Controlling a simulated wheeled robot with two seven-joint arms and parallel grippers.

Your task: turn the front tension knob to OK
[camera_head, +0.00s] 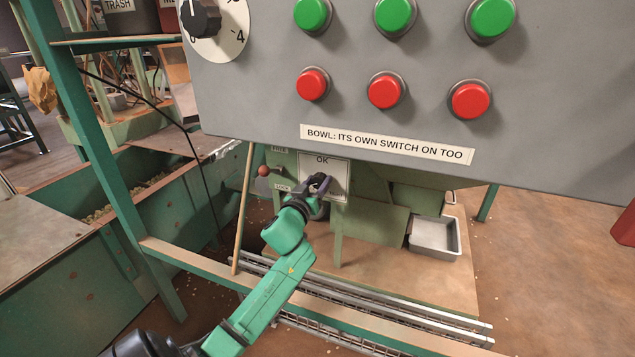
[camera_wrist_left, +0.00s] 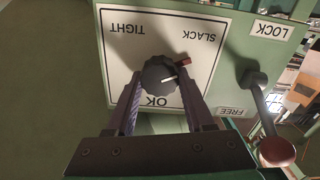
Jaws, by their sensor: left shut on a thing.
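The front tension knob (camera_wrist_left: 160,75) is dark and round, on a white plate (camera_wrist_left: 115,75) marked OK, TIGHT and SLACK. The plate reads upside down in the left wrist view, with OK near the picture's bottom. A red tip on the knob's upper right points toward SLACK; a short white line also shows on its face. My left gripper (camera_wrist_left: 158,92) is shut on the knob, one finger on each side. In the head view the left gripper (camera_head: 319,183) reaches the plate (camera_head: 322,166) below the OK mark and hides most of the knob. My right gripper is not in view.
A lever with a reddish ball (camera_wrist_left: 277,151) stands close beside the plate, between FREE and LOCK labels. A grey control panel (camera_head: 400,110) with green and red buttons overhangs from above. Metal rails (camera_head: 370,305) run below my arm. A metal tray (camera_head: 434,236) stands at right.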

